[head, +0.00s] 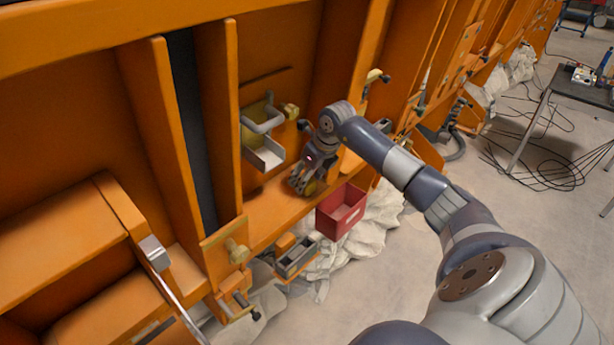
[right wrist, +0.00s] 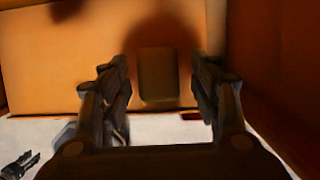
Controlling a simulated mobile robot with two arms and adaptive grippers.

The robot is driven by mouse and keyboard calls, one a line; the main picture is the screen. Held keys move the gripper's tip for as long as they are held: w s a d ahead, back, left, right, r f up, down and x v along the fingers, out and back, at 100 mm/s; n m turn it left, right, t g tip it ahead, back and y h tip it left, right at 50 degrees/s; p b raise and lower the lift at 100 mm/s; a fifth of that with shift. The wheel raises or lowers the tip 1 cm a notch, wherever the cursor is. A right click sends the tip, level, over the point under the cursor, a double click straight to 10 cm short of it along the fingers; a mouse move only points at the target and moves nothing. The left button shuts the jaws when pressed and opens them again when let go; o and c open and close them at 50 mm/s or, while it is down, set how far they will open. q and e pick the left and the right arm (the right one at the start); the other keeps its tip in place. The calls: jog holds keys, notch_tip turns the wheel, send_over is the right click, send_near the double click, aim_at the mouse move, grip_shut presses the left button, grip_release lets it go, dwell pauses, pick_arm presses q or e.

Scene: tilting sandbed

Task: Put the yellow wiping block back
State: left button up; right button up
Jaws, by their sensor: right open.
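The yellow wiping block (right wrist: 158,75) lies on the orange ledge and looks dull olive in shadow in the right wrist view. My right gripper (right wrist: 162,88) is open, with one finger on each side of the block and a visible gap to each. In the head view my right gripper (head: 302,184) points down at the ledge. A small bit of yellow (head: 311,188) shows beside its fingers there; the rest of the block is hidden. My left gripper is not in view.
A red bin (head: 341,222) hangs at the ledge's front edge, just right of my gripper. A grey metal tray (head: 265,157) with a bent pipe is on the wall to the left. Orange upright ribs (head: 220,125) flank the ledge. A small grey box (head: 297,257) sits lower down.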

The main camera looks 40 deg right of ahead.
jog(key=shift+r, duration=0.4)
jog(key=b+v, duration=0.2)
jog(key=v, duration=0.9)
jog(key=shift+s+r, duration=0.15)
jog(key=shift+r, duration=0.1)
jog(key=shift+f, duration=0.1)
